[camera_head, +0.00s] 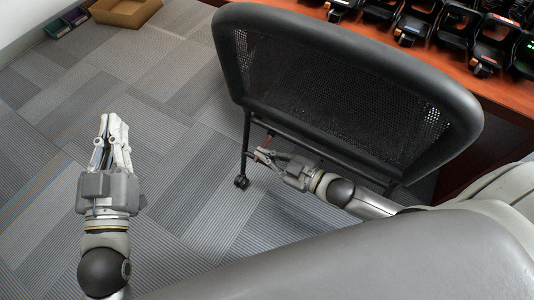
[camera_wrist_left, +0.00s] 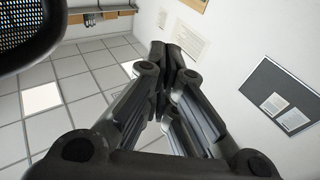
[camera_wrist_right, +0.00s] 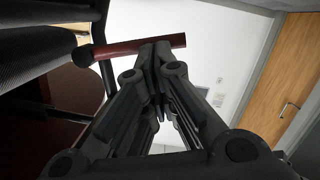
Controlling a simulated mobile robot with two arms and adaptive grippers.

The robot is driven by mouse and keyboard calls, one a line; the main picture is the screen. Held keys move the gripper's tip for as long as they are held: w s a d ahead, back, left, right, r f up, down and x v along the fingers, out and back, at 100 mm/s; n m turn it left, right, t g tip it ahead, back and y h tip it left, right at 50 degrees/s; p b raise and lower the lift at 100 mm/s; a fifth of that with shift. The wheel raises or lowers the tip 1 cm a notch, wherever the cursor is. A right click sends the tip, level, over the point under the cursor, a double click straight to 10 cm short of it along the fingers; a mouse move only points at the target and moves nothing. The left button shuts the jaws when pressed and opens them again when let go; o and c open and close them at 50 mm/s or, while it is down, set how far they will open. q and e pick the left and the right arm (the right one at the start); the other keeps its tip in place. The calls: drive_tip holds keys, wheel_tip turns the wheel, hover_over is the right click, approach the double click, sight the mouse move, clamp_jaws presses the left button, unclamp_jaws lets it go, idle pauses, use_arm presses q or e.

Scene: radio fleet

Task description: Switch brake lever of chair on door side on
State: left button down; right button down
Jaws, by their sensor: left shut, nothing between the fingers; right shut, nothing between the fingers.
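The chair has a black mesh back (camera_head: 330,90) and a dark frame, and stands by the wooden table in the head view. A small red lever (camera_head: 265,141) shows on its frame, below the left part of the backrest. In the right wrist view the lever is a dark red bar (camera_wrist_right: 115,49) lying nearly level. My right gripper (camera_head: 257,154) is shut and empty at the lever; its fingertips overlap the bar's right part in the wrist view, and I cannot tell whether they touch. My left gripper (camera_head: 112,117) is shut and empty, over open carpet left of the chair.
The table (camera_head: 290,6) holds rows of black radios (camera_head: 411,30) behind the chair. A cardboard box (camera_head: 125,12) and small crates (camera_head: 66,22) lie on the floor at the far left. A wooden door (camera_wrist_right: 272,75) shows in the right wrist view. The carpet between my grippers is clear.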

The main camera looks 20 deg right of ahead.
use_arm(q)
wheel_tip(320, 180, down, 3)
drive_tip(key=shift+a+r+g, duration=0.15)
drive_tip(key=shift+g, duration=0.75)
use_arm(e)
drive_tip(key=shift+w+f+n+h, duration=0.15)
drive_tip(key=shift+f+n+h, duration=0.15)
drive_tip(key=shift+f+n, duration=0.35)
use_arm(q)
drive_tip(key=shift+p, duration=0.3)
use_arm(e)
drive_tip(key=shift+r, duration=0.15)
